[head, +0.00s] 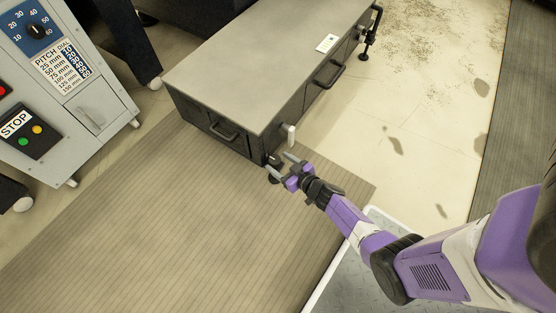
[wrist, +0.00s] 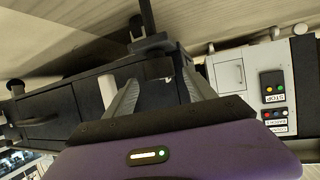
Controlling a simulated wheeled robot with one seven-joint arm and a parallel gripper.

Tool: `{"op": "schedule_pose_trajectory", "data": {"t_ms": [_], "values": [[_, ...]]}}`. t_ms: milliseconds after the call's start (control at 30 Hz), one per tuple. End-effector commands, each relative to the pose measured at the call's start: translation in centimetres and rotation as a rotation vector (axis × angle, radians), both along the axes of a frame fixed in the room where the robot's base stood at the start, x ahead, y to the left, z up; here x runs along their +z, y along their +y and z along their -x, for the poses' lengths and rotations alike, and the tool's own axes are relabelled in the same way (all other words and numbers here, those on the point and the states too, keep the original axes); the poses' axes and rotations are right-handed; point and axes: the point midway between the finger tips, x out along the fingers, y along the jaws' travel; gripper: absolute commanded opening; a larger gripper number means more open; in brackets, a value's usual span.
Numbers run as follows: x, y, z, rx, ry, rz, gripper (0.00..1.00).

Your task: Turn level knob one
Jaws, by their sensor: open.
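The grey-topped bench (head: 265,65) has dark drawers and black fittings at its corners. A black fitting, perhaps a levelling knob, (wrist: 152,46) shows just beyond my fingertips in the wrist view. Another black post with a knob-like top (head: 371,35) stands at the bench's far right corner. I cannot tell which of them is level knob one. My gripper (head: 281,165) is open at the bench's near corner, its fingers apart on either side of a dark part there. I cannot tell whether it touches anything.
Black drawer handles (head: 225,131) protrude. A grey control cabinet (head: 65,80) with a dial and stop buttons stands at the left. The ribbed mat (head: 170,230) in front is clear.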

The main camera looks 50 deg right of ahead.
Motion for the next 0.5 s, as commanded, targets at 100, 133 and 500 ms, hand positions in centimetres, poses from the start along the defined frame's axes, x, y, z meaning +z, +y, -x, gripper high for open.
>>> {"op": "schedule_pose_trajectory", "data": {"t_ms": [100,133,500], "values": [[1.2,0.4,2.0,-0.001,0.002,0.000,0.64],[1.4,0.5,2.5,-0.001,0.003,0.001,0.64],[2.6,1.2,5.8,-0.003,-0.001,-0.001,0.64]]}}
